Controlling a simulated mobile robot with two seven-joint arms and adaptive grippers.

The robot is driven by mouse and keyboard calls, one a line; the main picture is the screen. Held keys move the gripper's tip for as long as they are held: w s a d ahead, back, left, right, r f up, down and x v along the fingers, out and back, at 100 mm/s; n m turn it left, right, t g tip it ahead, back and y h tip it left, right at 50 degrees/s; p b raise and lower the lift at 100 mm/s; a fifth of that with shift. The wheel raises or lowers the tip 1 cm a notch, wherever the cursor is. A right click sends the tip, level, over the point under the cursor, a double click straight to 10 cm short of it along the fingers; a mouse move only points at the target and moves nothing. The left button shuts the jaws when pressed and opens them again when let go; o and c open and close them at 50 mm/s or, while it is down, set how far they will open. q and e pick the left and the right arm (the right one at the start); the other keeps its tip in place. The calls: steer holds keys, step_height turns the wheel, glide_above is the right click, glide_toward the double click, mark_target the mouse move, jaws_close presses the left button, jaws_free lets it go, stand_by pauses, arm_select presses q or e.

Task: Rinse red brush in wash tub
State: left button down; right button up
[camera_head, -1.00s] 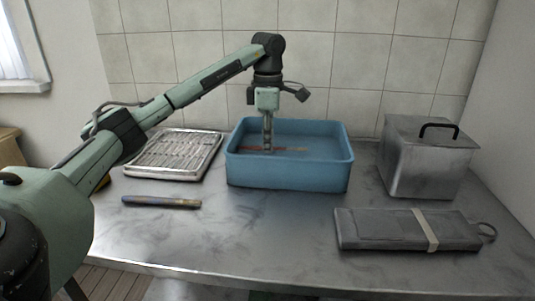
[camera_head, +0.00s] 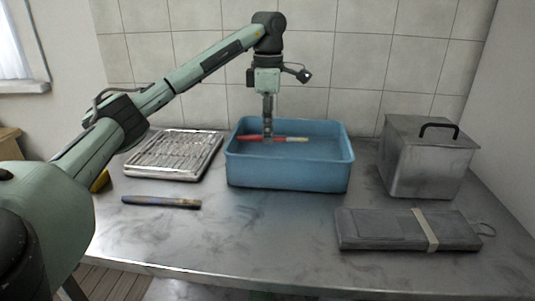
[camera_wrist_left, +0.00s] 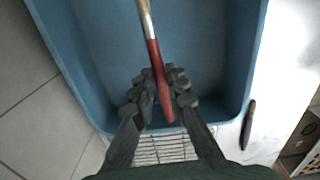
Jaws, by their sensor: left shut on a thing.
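The red brush (camera_head: 249,138) is held level by my left gripper (camera_head: 267,134), which is shut on its red handle. Its pale end (camera_head: 296,140) points to the right in the head view. The brush is over the blue wash tub (camera_head: 290,174), near the height of its rim. In the left wrist view the fingers (camera_wrist_left: 160,98) close around the red handle (camera_wrist_left: 154,60), with the tub floor (camera_wrist_left: 205,40) below. I cannot tell whether there is water in the tub. My right gripper is not in view.
A metal rack tray (camera_head: 215,151) stands left of the tub. A dark blue brush-like stick (camera_head: 162,202) lies in front of it. A steel box with a black handle (camera_head: 425,165) stands on the right, with a grey strapped roll (camera_head: 385,230) before it. The front middle of the table is clear.

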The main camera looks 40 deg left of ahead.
arm_select(q)
steer(key=shift+r, duration=3.1)
steer(key=shift+r, duration=2)
